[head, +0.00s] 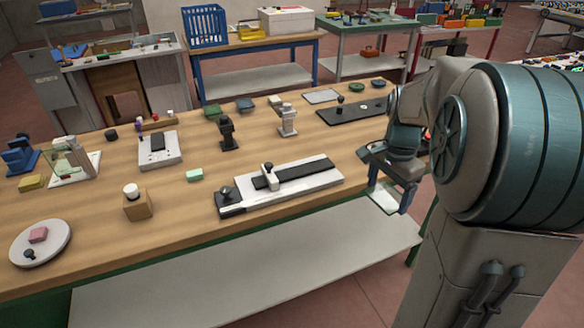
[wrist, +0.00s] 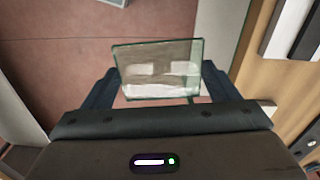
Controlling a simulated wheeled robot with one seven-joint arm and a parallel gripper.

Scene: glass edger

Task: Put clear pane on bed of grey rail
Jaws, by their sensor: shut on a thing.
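The clear pane (wrist: 158,68) is a small see-through plate with greenish edges, held between the two fingers of my gripper (wrist: 160,82) in the wrist view. In the head view my gripper (head: 388,188) is shut on the pane (head: 383,200), just off the right front edge of the workbench, over the floor. A long light-grey rail (head: 326,181) with a black strip along its top and a small white-and-black slider lies on the bench, left of my gripper. Part of a pale and black piece, likely this rail (wrist: 285,30), shows at the wrist view's upper right.
The wooden workbench (head: 185,215) carries several small fixtures. A dark plate with a knob (head: 330,116) lies behind the rail. Bare wood lies between the rail and the dark plate.

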